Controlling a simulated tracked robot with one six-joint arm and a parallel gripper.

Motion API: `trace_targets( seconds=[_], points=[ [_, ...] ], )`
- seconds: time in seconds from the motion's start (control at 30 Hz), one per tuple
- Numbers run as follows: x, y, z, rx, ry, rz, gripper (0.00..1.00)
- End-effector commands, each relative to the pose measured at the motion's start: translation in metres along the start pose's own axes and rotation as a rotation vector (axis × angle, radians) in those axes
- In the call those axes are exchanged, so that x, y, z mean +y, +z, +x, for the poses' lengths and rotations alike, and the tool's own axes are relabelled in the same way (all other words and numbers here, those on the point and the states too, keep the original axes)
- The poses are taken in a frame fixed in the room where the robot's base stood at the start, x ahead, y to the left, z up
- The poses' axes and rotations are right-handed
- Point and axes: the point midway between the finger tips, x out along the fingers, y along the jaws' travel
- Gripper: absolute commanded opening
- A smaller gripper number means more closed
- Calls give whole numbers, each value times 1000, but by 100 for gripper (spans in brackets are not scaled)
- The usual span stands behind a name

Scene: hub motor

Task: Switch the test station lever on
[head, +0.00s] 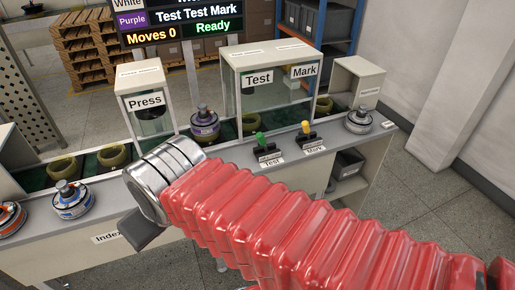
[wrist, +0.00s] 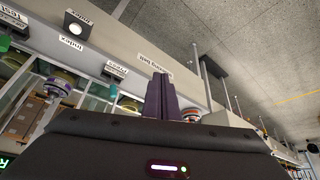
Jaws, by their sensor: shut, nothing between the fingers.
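The test station lever (head: 260,141) has a green handle and stands up from a dark base on the counter, behind the "Test" label. A similar lever with a yellow handle (head: 306,131) stands to its right, at the "Mark" label. The glass-fronted test station (head: 258,100) is behind them. My arm crosses the front of the head view, and its silver wrist lies left of the green lever, well apart from it. My gripper (wrist: 162,97) is shut and empty in the wrist view, its dark fingers together. In the head view its fingertips are mostly hidden.
A purple-topped hub motor (head: 205,125) stands between the press (head: 147,103) and the test station. A grey one (head: 358,121) is at the right end; blue (head: 72,200) and orange (head: 10,218) ones are at left. The screen (head: 180,23) reads "Moves 0" and "Ready".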

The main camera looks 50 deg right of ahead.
Motion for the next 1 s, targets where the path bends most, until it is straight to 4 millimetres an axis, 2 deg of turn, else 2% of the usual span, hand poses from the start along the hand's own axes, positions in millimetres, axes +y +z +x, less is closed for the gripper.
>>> trace_targets(
  seconds=[0.17, 0.27, 0.6, 0.8, 1.0],
  points=[
    [9, -15, 15, 26, 27, -41, 0],
    [24, -31, 30, 57, 60, -88, 0],
    [100, -85, 92, 168, 218, -323, 0],
    [148, -102, 125, 213, 316, -472, 0],
    [197, -109, 154, 245, 420, -614, 0]
  ],
)
